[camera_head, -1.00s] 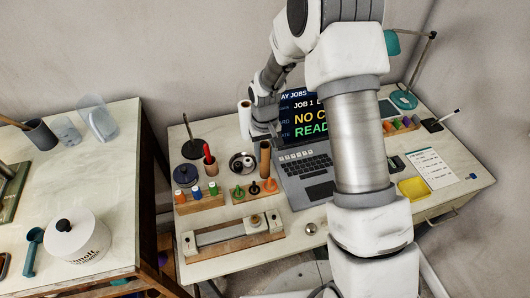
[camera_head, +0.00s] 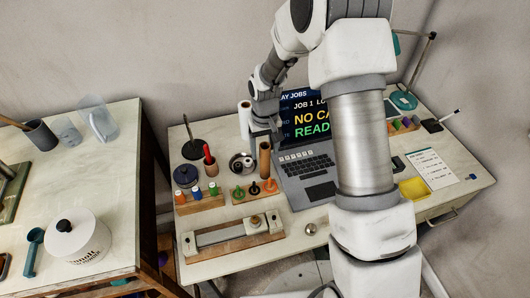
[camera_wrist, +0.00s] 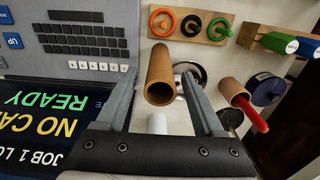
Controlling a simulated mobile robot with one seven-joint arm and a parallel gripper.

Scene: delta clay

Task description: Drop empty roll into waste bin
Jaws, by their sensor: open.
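The empty roll, a brown cardboard tube (camera_head: 265,160), stands upright on the desk, left of the laptop. In the wrist view its open hollow end (camera_wrist: 159,75) faces the camera. My gripper (camera_head: 274,137) is at the tube's upper end in the head view. In the wrist view my gripper (camera_wrist: 159,78) is open, with one finger on each side of the tube and visible gaps to it. I cannot make out a waste bin in either view.
A white roll (camera_head: 244,119) stands just behind the tube. A rack of colored rings (camera_head: 255,191), a holder with a red pen (camera_head: 210,167) and the laptop (camera_head: 307,168) crowd it. A second table (camera_head: 113,175) stands left, across a gap.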

